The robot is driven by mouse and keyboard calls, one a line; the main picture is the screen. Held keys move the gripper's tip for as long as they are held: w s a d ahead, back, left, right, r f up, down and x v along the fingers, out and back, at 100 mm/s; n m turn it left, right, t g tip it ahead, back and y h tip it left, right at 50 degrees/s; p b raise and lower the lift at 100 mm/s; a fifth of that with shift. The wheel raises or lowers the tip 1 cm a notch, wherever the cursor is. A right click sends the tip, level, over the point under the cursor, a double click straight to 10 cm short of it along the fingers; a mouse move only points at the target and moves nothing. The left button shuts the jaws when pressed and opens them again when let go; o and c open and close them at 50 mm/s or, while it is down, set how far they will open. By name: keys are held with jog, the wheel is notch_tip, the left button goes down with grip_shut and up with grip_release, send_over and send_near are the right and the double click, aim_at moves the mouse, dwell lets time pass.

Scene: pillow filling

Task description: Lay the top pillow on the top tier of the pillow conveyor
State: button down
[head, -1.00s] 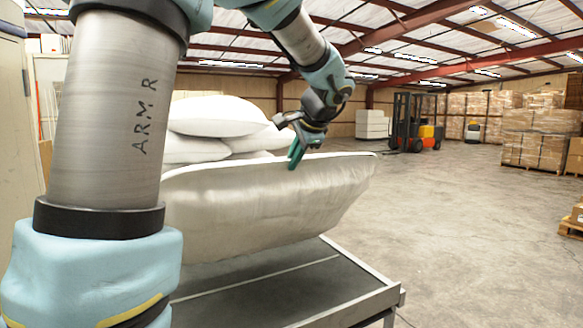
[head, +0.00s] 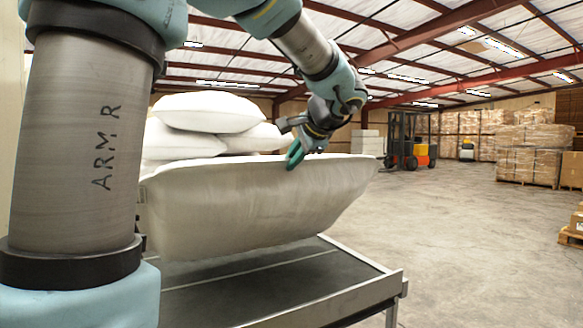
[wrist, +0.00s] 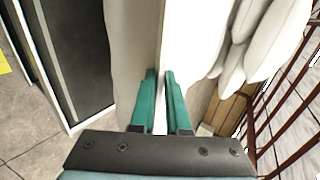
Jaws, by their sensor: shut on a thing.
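A large white pillow (head: 255,205) hangs tilted in front of me, its near face toward the head camera. My gripper (head: 294,155) is shut on the pillow's top edge. In the wrist view the green fingers (wrist: 167,100) pinch the white pillow edge (wrist: 178,40) between them. The conveyor's dark top tier (head: 270,285), with a pale metal rim, lies below the pillow. The pillow's lower edge appears just above the tier; I cannot tell whether it touches.
Several white pillows (head: 205,112) are stacked behind the held one; they also show in the wrist view (wrist: 262,35). A forklift (head: 408,145) and stacked boxes (head: 530,145) stand far back. Open concrete floor (head: 480,235) lies to the right.

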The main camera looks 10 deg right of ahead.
notch_tip(320, 180, down, 32)
jog(key=t+b, duration=0.2)
jog(key=b, duration=1.4)
jog(key=t+y+b, duration=0.1)
jog(key=t+b, duration=0.1)
jog(key=b, duration=1.4)
jog(key=t+y+b, duration=0.1)
jog(key=t+b, duration=0.1)
jog(key=b, duration=1.4)
jog(key=shift+r+t, duration=0.25)
jog(key=shift+t, duration=0.15)
jog(key=shift+b, duration=0.3)
jog(key=shift+c, duration=1.4)
grip_release()
jog(key=shift+o, duration=0.6)
jog(key=shift+f, duration=0.1)
